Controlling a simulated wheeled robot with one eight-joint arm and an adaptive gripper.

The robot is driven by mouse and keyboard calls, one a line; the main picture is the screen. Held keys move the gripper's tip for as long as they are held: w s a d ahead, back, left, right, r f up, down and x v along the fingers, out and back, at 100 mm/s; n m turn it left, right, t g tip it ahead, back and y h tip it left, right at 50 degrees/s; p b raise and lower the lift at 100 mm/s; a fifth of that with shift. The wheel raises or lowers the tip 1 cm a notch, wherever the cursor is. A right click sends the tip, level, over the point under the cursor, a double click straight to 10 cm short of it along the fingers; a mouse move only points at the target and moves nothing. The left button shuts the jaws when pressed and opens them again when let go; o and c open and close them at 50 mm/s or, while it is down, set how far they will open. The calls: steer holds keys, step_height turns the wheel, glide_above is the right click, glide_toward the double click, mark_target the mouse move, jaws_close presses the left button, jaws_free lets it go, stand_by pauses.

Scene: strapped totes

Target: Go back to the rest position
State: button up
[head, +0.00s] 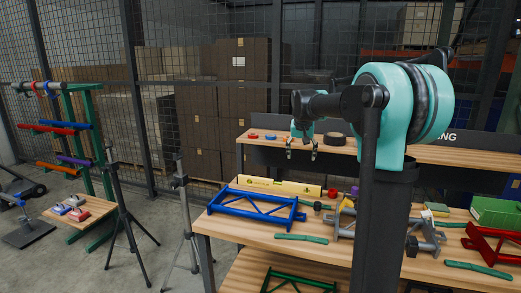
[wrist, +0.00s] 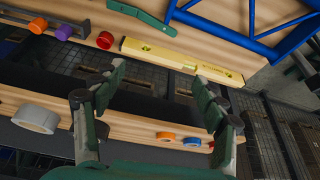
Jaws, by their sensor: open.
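My gripper (head: 302,150) hangs in the air over the workbench, in front of the raised back shelf. Its two fingers are spread apart in the wrist view (wrist: 160,95), with nothing between them. My arm runs from the right of the head view out to the gripper. No strap or tote shows in the fingers. The blue frame (head: 257,207) lies on the bench below and left of my gripper. The yellow spirit level (head: 279,187) lies behind it, and it also shows beyond my fingertips in the wrist view (wrist: 185,60).
The back shelf (head: 450,152) holds tape rolls, including a grey one (wrist: 36,117). Red (head: 490,243) and green frames (head: 290,284), handles and small coloured parts crowd the bench and its lower shelf. Tripods (head: 183,215) and a green rack (head: 84,150) stand left. Stacked boxes (head: 237,100) are behind the mesh.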

steer(key=s+d+f, duration=0.1)
steer(key=s+f, duration=0.7)
steer(key=s, duration=0.4)
steer(key=s+f+n, duration=0.1)
steer(key=s+f, duration=0.7)
steer(key=s, duration=0.4)
steer(key=s+d+f+n, duration=0.1)
steer(key=s+f, duration=0.7)
steer(key=s, duration=0.4)
steer(key=shift+d+y, duration=0.35)
steer(key=shift+y, duration=0.05)
steer(key=shift+s, duration=0.1)
